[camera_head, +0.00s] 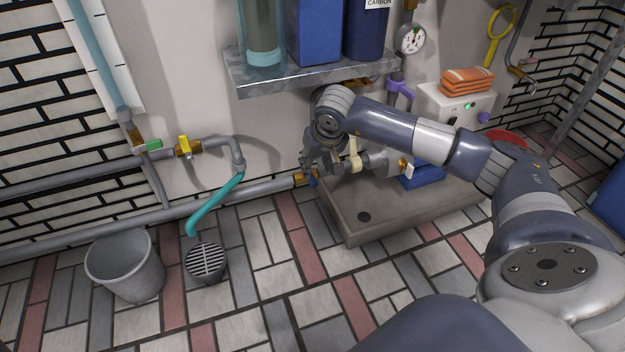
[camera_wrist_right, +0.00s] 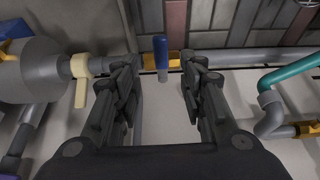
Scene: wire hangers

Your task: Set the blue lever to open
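The blue lever (camera_wrist_right: 161,53) sits on a brass valve (camera_wrist_right: 175,60) in the grey floor-level pipe. In the right wrist view it stands between the two fingertips of my right gripper (camera_wrist_right: 160,68), with a gap on each side. The fingers are open and hold nothing. In the head view my right gripper (camera_head: 318,165) reaches down to the wall pipe, and a small part of the blue lever (camera_head: 314,183) shows just below the fingers. The brass valve body (camera_head: 300,179) is partly hidden there. My left gripper is not in view.
A cream handle (camera_wrist_right: 82,79) on a pipe beside a grey housing stands close to the left finger in the wrist view. A metal shelf (camera_head: 300,80) hangs above my forearm.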

